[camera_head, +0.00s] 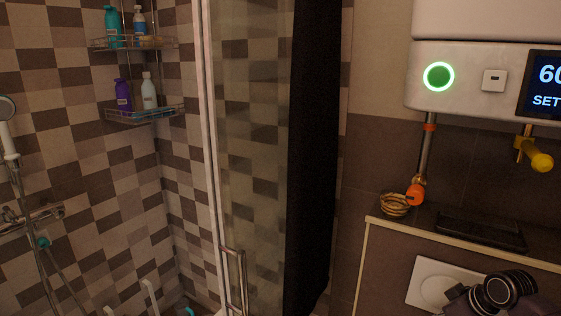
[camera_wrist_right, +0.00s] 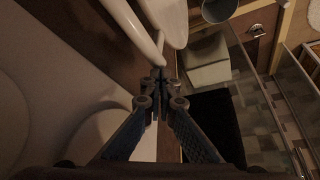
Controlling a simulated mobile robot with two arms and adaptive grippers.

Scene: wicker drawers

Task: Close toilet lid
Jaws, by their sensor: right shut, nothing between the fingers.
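The toilet shows only in part, in the right wrist view. A narrow white curved edge (camera_wrist_right: 135,30), which looks like the toilet lid or seat, comes down from the top to near my fingertips. A wider white rounded part (camera_wrist_right: 167,20) lies just right of it; I cannot tell which is lid, seat or bowl. My right gripper (camera_wrist_right: 158,74) is shut and empty, its tips close below the narrow edge; contact cannot be told. In the head view the toilet is out of sight, and part of my right arm shows at the bottom right. My left gripper is not in view.
A flush plate (camera_head: 432,282) is on the boxed-in wall below a ledge (camera_head: 400,224). A water heater (camera_head: 470,75) hangs above. A glass shower door (camera_head: 250,150) stands mid-view. The wrist view shows a dark mat (camera_wrist_right: 213,120) and a grey bin (camera_wrist_right: 217,10).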

